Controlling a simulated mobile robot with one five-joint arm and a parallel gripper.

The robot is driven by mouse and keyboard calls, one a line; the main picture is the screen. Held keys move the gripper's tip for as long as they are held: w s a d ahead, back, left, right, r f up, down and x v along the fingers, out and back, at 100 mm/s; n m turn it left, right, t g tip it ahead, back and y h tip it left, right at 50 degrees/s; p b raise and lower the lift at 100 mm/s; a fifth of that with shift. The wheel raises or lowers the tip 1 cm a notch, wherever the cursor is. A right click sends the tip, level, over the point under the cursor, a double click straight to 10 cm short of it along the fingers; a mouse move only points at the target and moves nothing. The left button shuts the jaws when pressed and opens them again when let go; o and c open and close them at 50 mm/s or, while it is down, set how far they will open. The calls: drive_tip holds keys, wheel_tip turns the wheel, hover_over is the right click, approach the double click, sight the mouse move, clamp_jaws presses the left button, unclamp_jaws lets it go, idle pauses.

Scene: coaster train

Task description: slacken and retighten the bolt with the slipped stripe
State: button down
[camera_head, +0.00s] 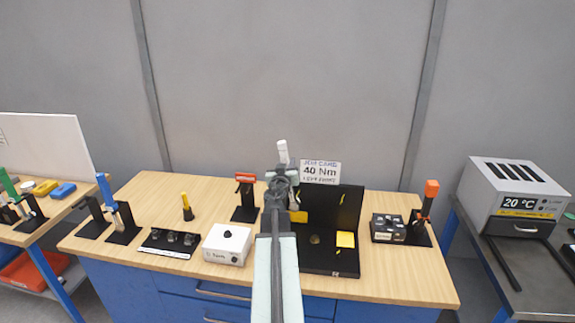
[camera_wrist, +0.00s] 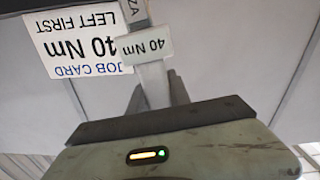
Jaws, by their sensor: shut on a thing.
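My gripper (camera_head: 282,176) is shut on a pale grey tool (camera_head: 282,150) above the middle of the bench; the tool's upper end sticks up. In the wrist view the tool (camera_wrist: 153,82) carries a tag reading 40 Nm, upside down. Its working end is hidden. A black fixture (camera_head: 348,205) stands just right of my arm, with a round metal piece (camera_head: 315,239) and a yellow block (camera_head: 345,239) on its base. I cannot make out any bolt stripe. A job card (camera_head: 320,172) behind reads 40 Nm; the wrist view shows the card (camera_wrist: 70,48) adding LEFT FIRST.
The wooden bench (camera_head: 395,284) also bears a blue-handled tool (camera_head: 104,190), a yellow marker-like tool (camera_head: 187,207), a black tray (camera_head: 168,243), a white knob box (camera_head: 226,244), a red-topped tool (camera_head: 245,178), a dark box (camera_head: 388,228) and an orange-handled tool (camera_head: 429,195).

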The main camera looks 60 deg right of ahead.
drive_tip(key=shift+x, duration=0.8)
idle(0.9)
drive_tip(key=shift+w+a+n, duration=0.1)
drive_tip(key=shift+w+n, duration=0.2)
drive_tip(key=shift+w, duration=0.15)
drive_tip(key=shift+s, duration=0.4)
idle(0.4)
drive_tip(key=shift+v, duration=2.15)
